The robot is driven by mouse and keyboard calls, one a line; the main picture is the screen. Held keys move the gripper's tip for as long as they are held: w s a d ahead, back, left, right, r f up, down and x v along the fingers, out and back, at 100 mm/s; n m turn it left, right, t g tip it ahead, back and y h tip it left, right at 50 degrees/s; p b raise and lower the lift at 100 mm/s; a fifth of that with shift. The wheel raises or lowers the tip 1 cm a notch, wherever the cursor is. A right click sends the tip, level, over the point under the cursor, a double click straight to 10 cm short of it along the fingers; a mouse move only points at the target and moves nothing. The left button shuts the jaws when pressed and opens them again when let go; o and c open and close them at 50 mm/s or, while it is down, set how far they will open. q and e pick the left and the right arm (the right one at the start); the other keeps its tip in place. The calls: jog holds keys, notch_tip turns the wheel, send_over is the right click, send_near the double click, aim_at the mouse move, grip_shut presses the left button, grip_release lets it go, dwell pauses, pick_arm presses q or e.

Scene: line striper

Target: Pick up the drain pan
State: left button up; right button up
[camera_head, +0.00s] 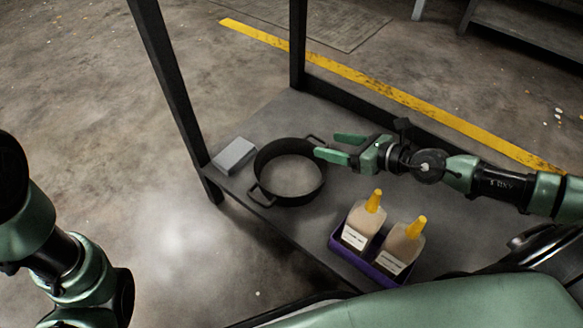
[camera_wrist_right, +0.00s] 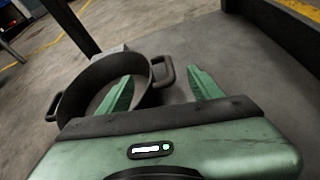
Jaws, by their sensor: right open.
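The drain pan is a round black pan (camera_head: 262,182) with two loop handles, standing upright on a grey low shelf (camera_head: 272,122). My right gripper (camera_head: 332,147) comes in from the right and is open. Its fingers are at the pan's far right side, close to the far handle (camera_head: 314,141). In the right wrist view the pan (camera_wrist_right: 88,75) lies ahead and to the left, and its handle (camera_wrist_right: 166,73) shows between the open fingers (camera_wrist_right: 160,92). I cannot tell whether a finger touches the rim. My left arm shows at the left edge, but its gripper is out of view.
A grey box (camera_head: 234,156) sits left of the pan at the shelf's corner. A purple tray (camera_head: 372,268) with two yellow-capped bottles (camera_head: 366,222) stands nearer, right of the pan. Dark posts (camera_head: 168,85) rise at the shelf's corners. A yellow line (camera_head: 370,88) crosses the floor behind.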

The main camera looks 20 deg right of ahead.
jog(key=shift+w+a, duration=0.2)
jog(key=shift+w, duration=0.05)
jog(key=p+x, duration=0.1)
jog(key=x, duration=0.4)
jog(key=shift+f, duration=0.2)
grip_shut()
